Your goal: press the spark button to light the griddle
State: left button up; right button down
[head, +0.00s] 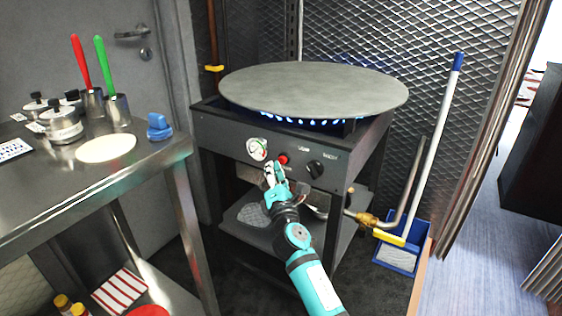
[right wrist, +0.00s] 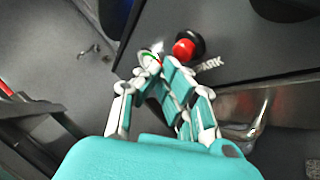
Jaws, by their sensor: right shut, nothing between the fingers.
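The griddle (head: 315,88) is a wide round grey plate on a black stand, with blue flames (head: 300,119) showing under its rim. On the stand's front panel are a round gauge (head: 257,149), the red spark button (head: 284,159) and a black knob (head: 315,168). In the right wrist view the red button (right wrist: 184,48) sits in a black collar beside the word "SPARK". My right gripper (head: 270,167) is shut and empty, its fingertips just below and left of the button. In the right wrist view the fingertips (right wrist: 150,62) appear apart from the button. My left gripper is not in view.
A steel table (head: 60,185) at left holds jars, red- and green-handled tools, a flatbread disc (head: 106,148) and a blue object (head: 159,127). A brass pipe fitting (head: 366,218) and a blue bin (head: 396,258) with a pole stand right of the griddle.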

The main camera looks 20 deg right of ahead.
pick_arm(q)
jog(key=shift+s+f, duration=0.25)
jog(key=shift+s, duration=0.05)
pick_arm(e)
jog(key=shift+s+a, duration=0.1)
jog(key=shift+a, duration=0.05)
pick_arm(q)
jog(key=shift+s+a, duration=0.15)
pick_arm(e)
jog(key=shift+s+a, duration=0.8)
jog(key=shift+a, duration=0.2)
jog(key=shift+s+a, duration=0.75)
jog(key=shift+a, duration=0.25)
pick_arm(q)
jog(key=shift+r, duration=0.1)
